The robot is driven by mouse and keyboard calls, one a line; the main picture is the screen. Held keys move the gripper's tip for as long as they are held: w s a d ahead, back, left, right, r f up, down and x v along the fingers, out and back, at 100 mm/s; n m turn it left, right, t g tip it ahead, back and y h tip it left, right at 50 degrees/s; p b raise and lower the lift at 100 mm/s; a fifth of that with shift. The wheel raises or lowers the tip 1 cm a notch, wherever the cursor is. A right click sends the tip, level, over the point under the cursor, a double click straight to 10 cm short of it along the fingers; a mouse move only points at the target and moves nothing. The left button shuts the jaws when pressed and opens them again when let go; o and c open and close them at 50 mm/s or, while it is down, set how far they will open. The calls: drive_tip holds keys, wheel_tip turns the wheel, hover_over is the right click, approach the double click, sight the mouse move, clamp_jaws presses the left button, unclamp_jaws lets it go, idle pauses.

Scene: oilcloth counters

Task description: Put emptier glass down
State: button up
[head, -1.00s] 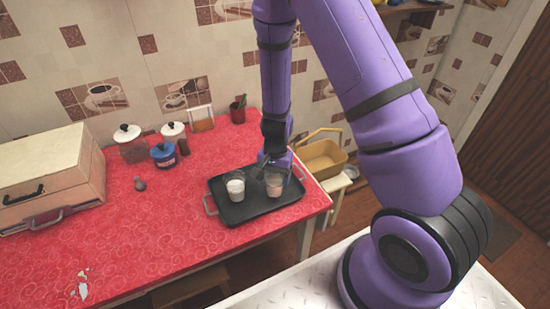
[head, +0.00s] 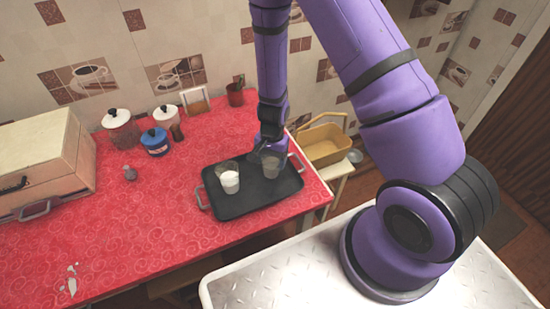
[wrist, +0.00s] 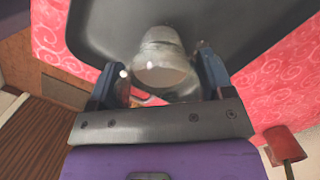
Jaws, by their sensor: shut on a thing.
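My gripper (head: 266,153) is shut on a clear glass (head: 271,170) over the right part of the black tray (head: 245,206). In the wrist view the same glass (wrist: 163,66) is between the two fingers, with a pale, cloudy look inside. How much it holds is unclear. I cannot tell whether its base touches the tray. Another glass (head: 229,179) stands upright on the tray to its left, with white contents in its lower part and clear wall above.
The tray lies on the red counter (head: 150,225). Jars (head: 120,130), a blue pot (head: 155,143) and a beige box (head: 45,165) stand left. The counter's front left is mostly clear.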

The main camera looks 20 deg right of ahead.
drive_tip(key=shift+f, duration=0.1)
drive_tip(key=o, duration=1.1)
wheel_tip(320, 180, up, 26)
drive_tip(key=d+n+t+y, duration=0.1)
drive_tip(key=n+t, duration=0.1)
drive_tip(key=n, duration=0.1)
drive_tip(key=s+d+r+n+t, duration=0.1)
drive_tip(key=s+d+r+n, duration=0.1)
drive_tip(key=s+r, duration=0.5)
drive_tip(key=s+d+r+n+t+h, duration=0.1)
drive_tip(key=s+d+r+n+t, duration=0.1)
drive_tip(key=s+r, duration=0.5)
drive_tip(key=s+d+r+n+t+h, duration=0.1)
drive_tip(key=s+d+r+n, duration=0.1)
drive_tip(key=s+r, duration=0.5)
drive_tip(key=shift+r, duration=0.45)
